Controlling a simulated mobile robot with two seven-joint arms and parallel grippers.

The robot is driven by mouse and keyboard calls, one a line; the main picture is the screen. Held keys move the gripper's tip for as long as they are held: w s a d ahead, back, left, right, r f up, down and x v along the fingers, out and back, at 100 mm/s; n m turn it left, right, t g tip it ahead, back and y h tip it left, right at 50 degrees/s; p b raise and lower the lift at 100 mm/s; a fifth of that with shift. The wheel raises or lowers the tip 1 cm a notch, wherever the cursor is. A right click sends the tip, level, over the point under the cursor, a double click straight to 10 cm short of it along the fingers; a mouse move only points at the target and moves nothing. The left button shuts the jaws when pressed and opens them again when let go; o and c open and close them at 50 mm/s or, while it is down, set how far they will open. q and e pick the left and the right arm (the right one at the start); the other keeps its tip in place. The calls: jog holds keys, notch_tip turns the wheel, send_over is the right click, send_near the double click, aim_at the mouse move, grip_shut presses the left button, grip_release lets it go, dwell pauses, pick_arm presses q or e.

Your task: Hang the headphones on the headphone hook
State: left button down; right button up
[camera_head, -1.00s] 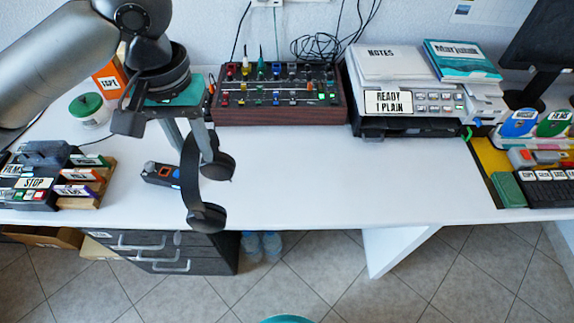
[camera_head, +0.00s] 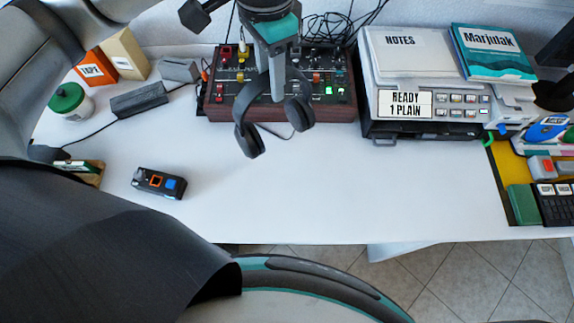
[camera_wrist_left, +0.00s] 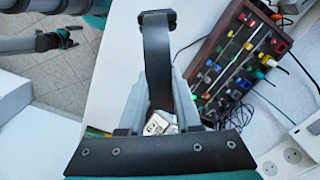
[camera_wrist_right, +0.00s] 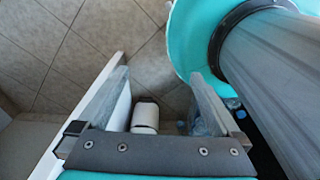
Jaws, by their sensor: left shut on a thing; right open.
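The black headphones (camera_head: 244,112) hang in the air from my left gripper (camera_head: 277,88), in front of the mixer in the head view. My left gripper is shut on their headband, with both ear cups hanging below and clear of the desk. In the left wrist view the headband (camera_wrist_left: 156,55) runs up between the fingers of my left gripper (camera_wrist_left: 164,105). My right gripper (camera_wrist_right: 158,82) is open and empty in the right wrist view, over the floor beside the desk edge. I cannot make out a headphone hook in any view.
The mixer (camera_head: 222,112) stands at the back of the white desk (camera_head: 340,190). A printer (camera_head: 420,125) with notes and a book is right of it. A small black device (camera_head: 158,183) lies at the left, and a green-lidded jar (camera_head: 70,102) stands behind. The desk's middle is clear.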

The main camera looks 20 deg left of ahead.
pick_arm(q)
notch_tip(320, 180, down, 18)
jog(key=d+m+b, duration=0.2)
jog(key=m+b, duration=0.1)
jog(key=m, duration=0.3)
jog(key=shift+s+d, duration=0.15)
jog(key=shift+d, duration=0.1)
pick_arm(e)
jog(key=s+f, duration=0.1)
jog(key=f, duration=0.1)
jog(key=shift+s+d+f, duration=0.1)
jog(key=shift+s+f, duration=0.2)
jog(key=shift+s, duration=0.1)
pick_arm(q)
jog(key=c, duration=0.6)
grip_release()
jog(key=shift+f, duration=0.1)
